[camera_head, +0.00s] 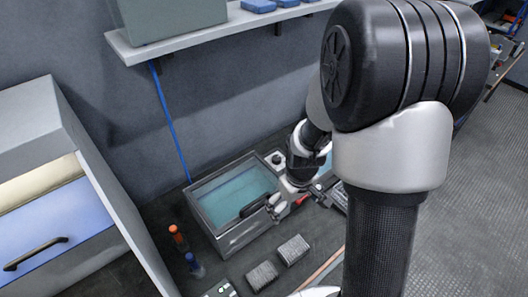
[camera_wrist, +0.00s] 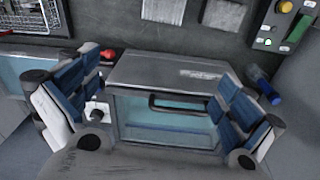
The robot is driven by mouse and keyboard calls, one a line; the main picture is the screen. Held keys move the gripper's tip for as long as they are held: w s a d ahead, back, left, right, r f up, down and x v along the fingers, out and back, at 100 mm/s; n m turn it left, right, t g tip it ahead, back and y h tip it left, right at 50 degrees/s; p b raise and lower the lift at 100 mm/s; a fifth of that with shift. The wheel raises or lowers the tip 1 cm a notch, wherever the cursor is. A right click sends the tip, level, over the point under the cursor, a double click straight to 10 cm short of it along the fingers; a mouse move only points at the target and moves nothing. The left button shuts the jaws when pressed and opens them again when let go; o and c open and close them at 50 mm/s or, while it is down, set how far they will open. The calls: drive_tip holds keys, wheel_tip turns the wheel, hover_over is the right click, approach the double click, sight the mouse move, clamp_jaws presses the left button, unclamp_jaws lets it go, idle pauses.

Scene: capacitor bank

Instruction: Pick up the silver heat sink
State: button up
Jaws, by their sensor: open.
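Two silver-grey ribbed blocks lie side by side on the dark bench in the head view, one at right (camera_head: 293,249) and one at left (camera_head: 262,275). Both look like heat sinks; I cannot tell which one is the named one. They also show at the top edge of the wrist view, as a left block (camera_wrist: 163,10) and a right block (camera_wrist: 212,14), partly cut off. My gripper (camera_wrist: 160,100) is open and empty, with blue-padded fingers. In the head view my gripper (camera_head: 279,203) is over the front right of the glass-lidded box, apart from both blocks.
The glass-lidded box (camera_head: 212,223) with a dark handle stands behind the blocks. An orange-handled tool (camera_head: 178,238) and a blue-handled tool (camera_head: 194,264) are at left. A red item (camera_wrist: 108,54) and a control panel (camera_wrist: 284,22) flank the blocks.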

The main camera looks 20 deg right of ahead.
drive_tip(key=g+p, duration=0.1)
hover_over(294, 248)
wheel_tip(294, 248, down, 11)
drive_tip(key=shift+n, duration=0.4)
wheel_tip(294, 248, down, 11)
drive_tip(key=b, duration=0.3)
wheel_tip(294, 248, down, 6)
drive_tip(key=b, duration=0.5)
drive_tip(key=shift+f, duration=0.15)
drive_tip(key=shift+c, duration=0.5)
drive_tip(key=c, duration=1.2)
